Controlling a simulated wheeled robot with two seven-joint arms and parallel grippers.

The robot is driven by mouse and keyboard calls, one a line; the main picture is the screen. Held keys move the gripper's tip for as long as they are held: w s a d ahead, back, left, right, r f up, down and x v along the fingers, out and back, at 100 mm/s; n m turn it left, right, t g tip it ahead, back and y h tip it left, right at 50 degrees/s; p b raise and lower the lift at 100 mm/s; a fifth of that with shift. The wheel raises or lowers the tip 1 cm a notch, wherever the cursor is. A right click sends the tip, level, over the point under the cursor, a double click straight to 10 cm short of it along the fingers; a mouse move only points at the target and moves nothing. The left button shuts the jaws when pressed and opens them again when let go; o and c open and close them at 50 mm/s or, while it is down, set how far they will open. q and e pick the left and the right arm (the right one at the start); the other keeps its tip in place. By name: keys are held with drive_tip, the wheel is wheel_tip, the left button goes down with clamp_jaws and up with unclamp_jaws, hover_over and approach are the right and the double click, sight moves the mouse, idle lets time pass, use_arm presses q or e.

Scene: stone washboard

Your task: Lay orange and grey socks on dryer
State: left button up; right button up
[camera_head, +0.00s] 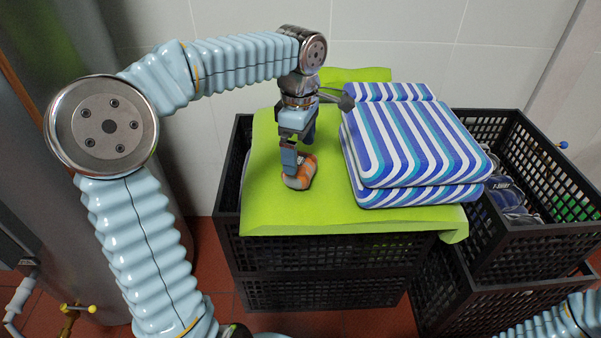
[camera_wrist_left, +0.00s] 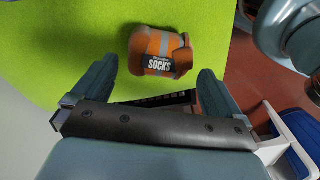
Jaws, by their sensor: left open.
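The orange and grey socks (camera_head: 301,172) are a rolled bundle lying on a bright green cloth (camera_head: 262,205) over a black crate. In the left wrist view the bundle (camera_wrist_left: 157,52) shows a dark label reading "SOCKS". My left gripper (camera_head: 293,165) points down at the bundle in the head view, partly in front of it. In the left wrist view its two fingers (camera_wrist_left: 155,85) are spread apart, with the bundle just beyond the gap between them. I cannot tell whether a finger touches it. No dryer can be made out. My right gripper is not in view.
Folded blue, white and purple striped cushions (camera_head: 405,140) lie on the green cloth right of my left gripper. Black mesh crates (camera_head: 535,235) stand at the right, the upper one holding dark blue items (camera_head: 512,203). A tiled wall (camera_head: 420,25) is behind.

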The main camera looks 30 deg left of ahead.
sight(300, 162)
use_arm(q)
wheel_tip(300, 162, down, 6)
drive_tip(key=shift+d, duration=0.1)
drive_tip(key=shift+c, duration=0.5)
drive_tip(key=shift+r, duration=0.1)
drive_tip(key=c, duration=0.8)
